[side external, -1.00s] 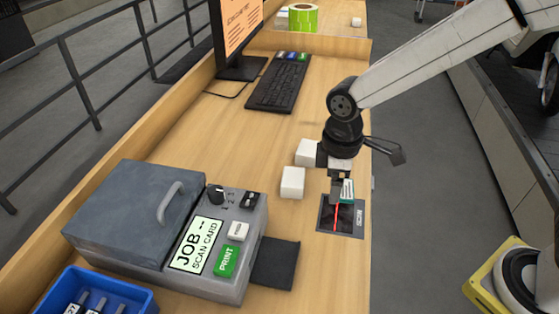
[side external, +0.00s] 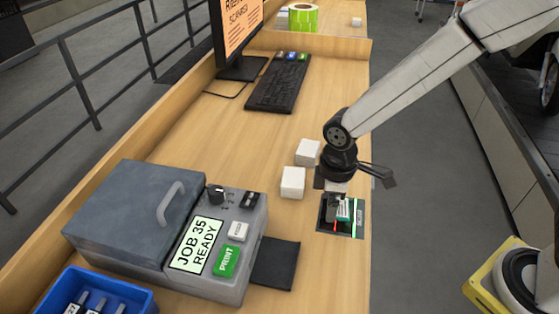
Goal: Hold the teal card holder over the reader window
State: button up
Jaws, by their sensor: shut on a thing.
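The teal card holder (side external: 344,209) is in my gripper (side external: 338,212), over the dark reader window (side external: 326,228) near the right edge of the bench. My gripper is shut on the holder, and the arm hides part of both. A green light shows along the reader's edge, with a little red light beside the holder. I cannot tell whether the holder touches the glass. The printer's screen (side external: 195,245) reads "JOB 35 READY".
Two white blocks (side external: 293,182) stand just left of my gripper. The grey printer (side external: 135,215) with its green PRINT button and a blue bin (side external: 95,287) fill the front left. A keyboard (side external: 278,83) and monitor (side external: 240,35) stand farther back. Bare wood lies between.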

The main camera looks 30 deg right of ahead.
jog(key=shift+r, duration=0.1)
jog(key=shift+r, duration=2.95)
